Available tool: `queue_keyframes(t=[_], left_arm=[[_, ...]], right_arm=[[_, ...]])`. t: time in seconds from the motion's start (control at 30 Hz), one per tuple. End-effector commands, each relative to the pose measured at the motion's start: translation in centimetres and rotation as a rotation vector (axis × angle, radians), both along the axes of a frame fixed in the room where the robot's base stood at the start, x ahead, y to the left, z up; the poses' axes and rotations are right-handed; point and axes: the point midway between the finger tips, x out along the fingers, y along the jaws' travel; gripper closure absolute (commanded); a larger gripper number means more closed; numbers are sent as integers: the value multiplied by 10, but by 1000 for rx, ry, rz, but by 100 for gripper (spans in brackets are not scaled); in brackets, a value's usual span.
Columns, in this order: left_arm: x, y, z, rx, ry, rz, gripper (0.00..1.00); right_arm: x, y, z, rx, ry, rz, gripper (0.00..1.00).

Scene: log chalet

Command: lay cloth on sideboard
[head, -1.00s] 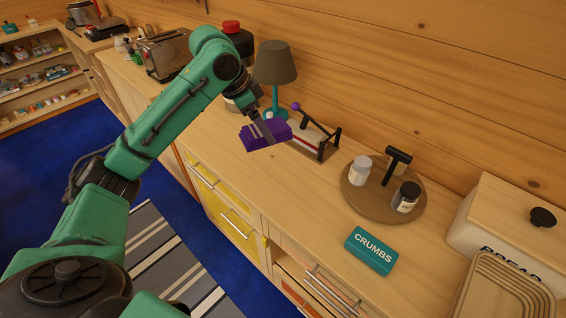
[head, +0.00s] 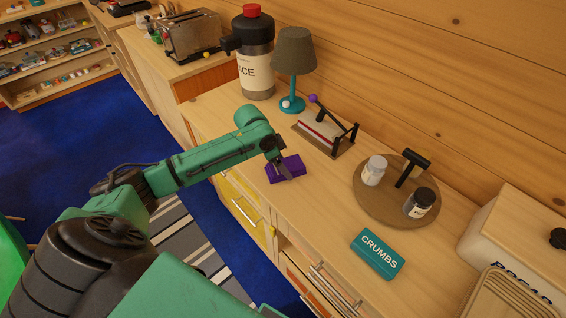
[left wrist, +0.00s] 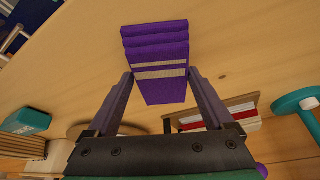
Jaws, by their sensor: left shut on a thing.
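The cloth (head: 287,169) is a folded purple block at the front part of the sideboard top (head: 320,190). My left gripper (head: 281,170) comes in from the left and is shut on the cloth. In the left wrist view the cloth (left wrist: 158,55) shows stacked folds and two pale stripes, with a finger of my left gripper (left wrist: 160,78) on either side of it. The cloth is at or just above the wooden top; I cannot tell whether it touches. My right gripper is not in view.
Behind the cloth are a teal lamp (head: 293,58) and a small press-like stand (head: 324,132). To the right are a round tray (head: 378,212) with jars, a teal CRUMBS box (head: 377,254) and a bread bin (head: 510,235). Bare wood lies between the cloth and the tray.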

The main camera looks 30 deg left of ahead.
Motion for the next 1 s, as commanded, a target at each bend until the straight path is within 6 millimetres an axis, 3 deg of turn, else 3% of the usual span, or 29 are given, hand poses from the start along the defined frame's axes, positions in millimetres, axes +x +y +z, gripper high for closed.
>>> queue_keyframes(t=[0.17,0.2,0.47,0.57,0.9,1.0], left_arm=[[0,0,0,0,-2,-1,66],[0,0,0,0,-2,-1,0],[0,1,2,0,-1,0,0],[-3,4,11,0,-3,0,0],[-27,26,90,3,-4,0,0],[-32,29,105,0,-3,0,0]], right_arm=[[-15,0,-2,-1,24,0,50],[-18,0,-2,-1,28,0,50],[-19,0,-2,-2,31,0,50],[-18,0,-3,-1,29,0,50],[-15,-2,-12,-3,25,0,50],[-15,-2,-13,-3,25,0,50]])
